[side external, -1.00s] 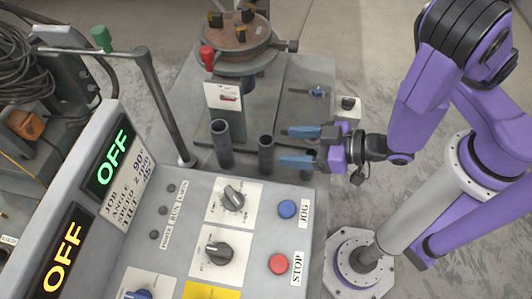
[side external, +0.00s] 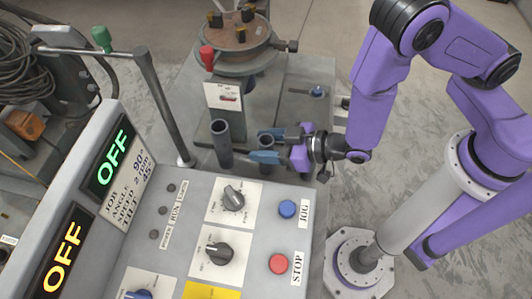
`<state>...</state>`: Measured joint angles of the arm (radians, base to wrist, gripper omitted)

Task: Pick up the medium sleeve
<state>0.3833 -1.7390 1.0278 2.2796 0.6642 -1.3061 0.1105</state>
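The medium sleeve (side external: 266,141) is a dark grey upright tube in the middle of the side external view, behind the control panel. My gripper (side external: 267,145) has come in from the right, its two blue fingers spread on the near and far sides of this sleeve. The near finger covers part of the sleeve's front. The fingers look about as far apart as before, and I cannot tell whether either touches the sleeve. A taller grey sleeve (side external: 221,143) stands upright just to the left, clear of the fingers.
The control panel (side external: 190,200) with knobs and buttons fills the foreground. The positioner's round brown table (side external: 238,33) stands behind, with a red-knobbed handle (side external: 207,57). A grey post (side external: 163,105) rises to the left of the sleeves.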

